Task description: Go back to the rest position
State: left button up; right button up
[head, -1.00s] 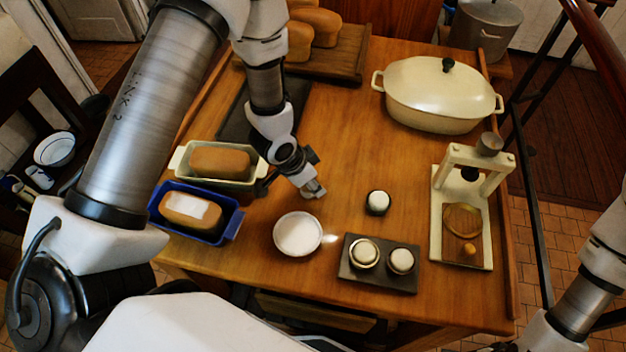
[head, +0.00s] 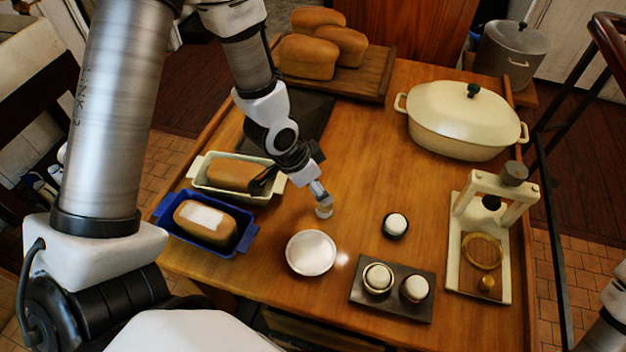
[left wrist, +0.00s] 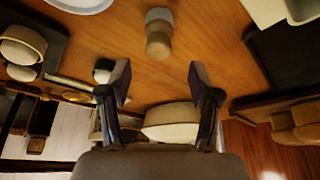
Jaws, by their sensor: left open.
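My left gripper (head: 291,172) is open and empty above the wooden table, right of the cream loaf tin. Its two dark fingers also show spread apart in the left wrist view (left wrist: 160,82). In the head view this piece (head: 322,204) is just below and right of the gripper. At the right edge only a part of my right arm shows; its gripper is out of view.
Close to the left gripper are a cream tin (head: 213,190) and a blue tin (head: 175,225), each with a loaf, and a white bowl (head: 311,270). A dark tray (head: 395,305), cream pot (head: 455,135), press (head: 460,255) and bread board (head: 370,85) stand around. The table's middle is clear.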

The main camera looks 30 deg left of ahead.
pick_arm(q)
jog(key=v, duration=0.3)
jog(key=shift+s+r, duration=0.1)
jog(key=shift+r, duration=0.2)
